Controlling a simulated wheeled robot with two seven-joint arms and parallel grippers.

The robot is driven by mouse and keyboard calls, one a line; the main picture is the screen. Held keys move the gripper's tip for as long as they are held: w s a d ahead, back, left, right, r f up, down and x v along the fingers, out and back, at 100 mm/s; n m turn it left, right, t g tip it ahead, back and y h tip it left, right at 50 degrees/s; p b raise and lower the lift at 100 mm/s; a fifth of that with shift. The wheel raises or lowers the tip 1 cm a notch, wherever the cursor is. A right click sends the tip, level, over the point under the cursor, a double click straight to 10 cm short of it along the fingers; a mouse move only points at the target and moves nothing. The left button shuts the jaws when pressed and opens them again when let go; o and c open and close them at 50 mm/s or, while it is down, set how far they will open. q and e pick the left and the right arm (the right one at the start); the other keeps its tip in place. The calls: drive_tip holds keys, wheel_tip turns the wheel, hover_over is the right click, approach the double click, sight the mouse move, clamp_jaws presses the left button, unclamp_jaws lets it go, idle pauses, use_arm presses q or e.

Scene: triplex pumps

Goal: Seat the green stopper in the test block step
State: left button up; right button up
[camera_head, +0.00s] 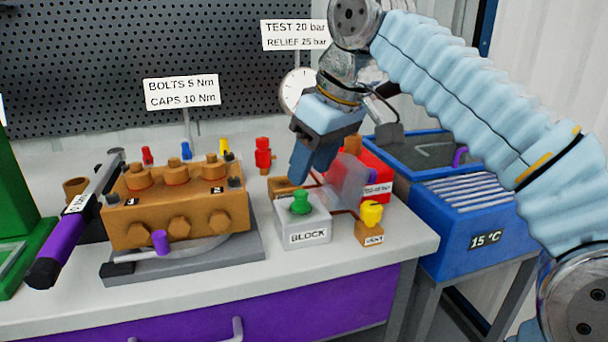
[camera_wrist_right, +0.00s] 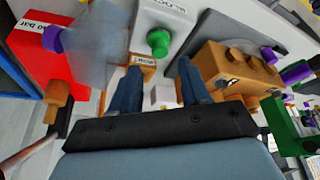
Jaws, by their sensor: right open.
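The green stopper (camera_head: 300,203) stands upright at the top of the light grey test block (camera_head: 308,236) labelled BLOCK. I cannot tell how deep its lower part sits. In the right wrist view the stopper (camera_wrist_right: 158,40) shows beyond the fingertips, on the grey block (camera_wrist_right: 153,15). My right gripper (camera_head: 298,174) is above and behind the block, its blue fingers pointing down. In the wrist view my right gripper (camera_wrist_right: 160,72) is open, with nothing held between its fingers and apart from the stopper. My left gripper is not in view.
A brown pump block (camera_head: 180,205) with bolts stands to the left, beside a purple-handled wrench (camera_head: 75,222). A yellow-topped vent piece (camera_head: 371,222) and a red unit (camera_head: 374,172) stand close on the right. Blue bins (camera_head: 455,215) lie further right. The bench front is clear.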

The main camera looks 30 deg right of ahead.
drive_tip(key=p+v, duration=0.1)
drive_tip(key=v, duration=0.6)
drive_tip(key=shift+p, duration=0.4)
